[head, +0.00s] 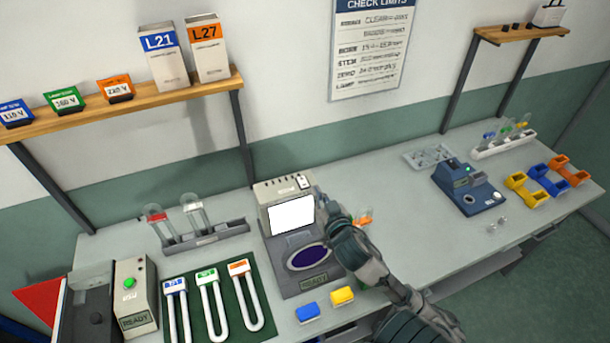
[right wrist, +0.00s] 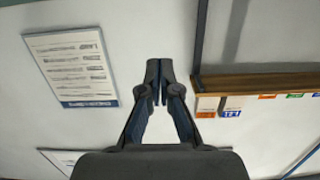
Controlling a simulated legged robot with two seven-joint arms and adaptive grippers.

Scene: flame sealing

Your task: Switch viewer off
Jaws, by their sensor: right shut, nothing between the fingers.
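The viewer (head: 272,222) is a grey and beige device in the middle of the table in the head view. Its screen (head: 291,216) is bright white, a dark purple oval window sits below it, and its front label reads READY. A small white switch (head: 303,181) is on its top right. My right gripper (head: 321,194) is just right of the viewer's upper part, close to the switch; contact cannot be told. In the right wrist view the right gripper (right wrist: 159,72) is shut with nothing in it. My left gripper is not in view.
Blue (head: 307,312) and yellow (head: 342,296) blocks lie before the viewer. A green mat (head: 226,326) with U-shaped tubes and a tube rack (head: 208,238) are to its left. A blue device (head: 468,188) stands right. The table between is mostly clear.

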